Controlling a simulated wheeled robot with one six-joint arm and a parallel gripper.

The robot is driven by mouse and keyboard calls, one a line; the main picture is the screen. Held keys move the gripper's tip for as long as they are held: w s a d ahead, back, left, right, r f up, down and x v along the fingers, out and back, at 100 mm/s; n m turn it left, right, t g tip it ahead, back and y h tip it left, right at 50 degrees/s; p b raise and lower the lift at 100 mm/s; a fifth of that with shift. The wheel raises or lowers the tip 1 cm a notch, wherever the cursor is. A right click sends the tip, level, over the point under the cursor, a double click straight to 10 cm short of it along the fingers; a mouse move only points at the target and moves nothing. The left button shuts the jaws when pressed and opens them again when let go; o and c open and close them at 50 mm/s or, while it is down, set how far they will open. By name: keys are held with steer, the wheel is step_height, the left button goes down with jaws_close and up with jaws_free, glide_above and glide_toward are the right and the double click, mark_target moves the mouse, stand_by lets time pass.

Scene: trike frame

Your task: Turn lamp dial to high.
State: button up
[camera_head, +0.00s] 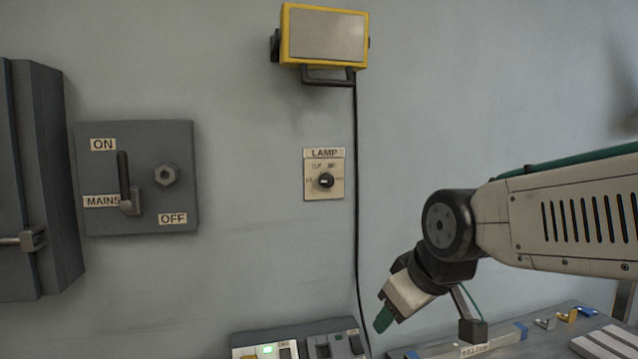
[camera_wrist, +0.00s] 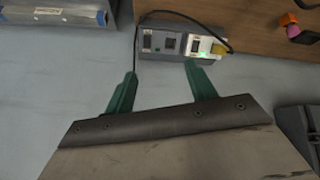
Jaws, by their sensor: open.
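The dial is not in the wrist view.
A mains switch box (camera_head: 138,178) with a lever is on the wall at left, beside a dark cabinet (camera_head: 40,180). A black cable (camera_head: 356,200) runs down right of the dial. A socket box (camera_head: 300,342) with a green light is below. The wall around the dial is clear.

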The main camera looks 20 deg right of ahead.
steer(key=w+a+r+n+t, duration=0.1)
steer(key=w+r+n+t, duration=0.35)
steer(key=w, duration=0.85)
steer(key=n+t, duration=0.3)
steer(key=t, duration=0.4)
glide_toward(329, 181)
steer(key=w, duration=0.2)
steer(key=shift+h, duration=0.3)
steer(key=w, duration=0.7)
steer(key=shift+w+a, duration=0.15)
steer(key=shift+w, duration=0.1)
steer(key=c, duration=1)
